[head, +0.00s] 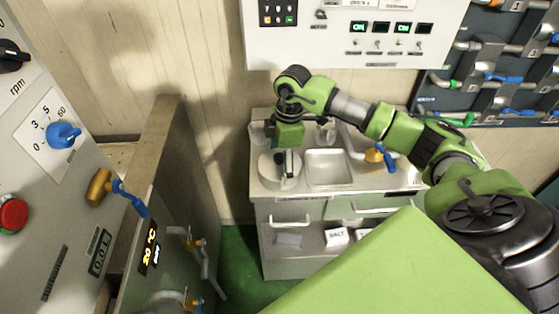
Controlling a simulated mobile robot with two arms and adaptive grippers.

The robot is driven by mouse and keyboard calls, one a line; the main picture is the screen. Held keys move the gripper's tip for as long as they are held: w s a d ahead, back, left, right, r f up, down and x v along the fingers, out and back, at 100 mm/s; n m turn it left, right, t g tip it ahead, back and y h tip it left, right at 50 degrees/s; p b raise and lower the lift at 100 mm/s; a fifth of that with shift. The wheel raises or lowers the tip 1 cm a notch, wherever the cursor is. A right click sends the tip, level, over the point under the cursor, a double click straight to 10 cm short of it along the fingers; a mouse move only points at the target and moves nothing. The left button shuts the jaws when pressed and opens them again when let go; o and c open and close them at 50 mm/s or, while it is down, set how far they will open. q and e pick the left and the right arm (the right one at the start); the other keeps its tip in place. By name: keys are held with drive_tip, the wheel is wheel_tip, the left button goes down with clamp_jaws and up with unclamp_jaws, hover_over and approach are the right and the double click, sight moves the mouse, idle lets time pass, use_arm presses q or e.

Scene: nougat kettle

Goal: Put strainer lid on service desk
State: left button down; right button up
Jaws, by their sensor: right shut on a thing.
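My right arm reaches over the service desk (308,194), a grey counter with a basin. My right gripper (287,160) points down at the left part of the desk top. It is shut on the strainer lid (271,172), a round, pale metal piece seen from above. The lid is at the desk's left end, beside the basin. I cannot tell whether it rests on the desk top or is just above it. The gripper hides part of the lid. My left gripper is not in view.
The basin (328,168) and a blue-handled tap (385,157) are right of the lid. A control panel (350,38) hangs above. A grey machine with a blue knob (62,135) fills the left.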

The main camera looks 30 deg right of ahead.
drive_tip(key=shift+f, duration=0.15)
drive_tip(key=o, duration=1.2)
drive_tip(key=shift+r, duration=0.5)
drive_tip(key=r, duration=0.3)
drive_tip(key=d+r+b, duration=0.1)
drive_tip(key=r, duration=0.3)
drive_tip(key=r+b, duration=0.1)
drive_tip(key=r, duration=0.3)
drive_tip(key=shift+s+d+r, duration=0.15)
drive_tip(key=shift+s, duration=0.1)
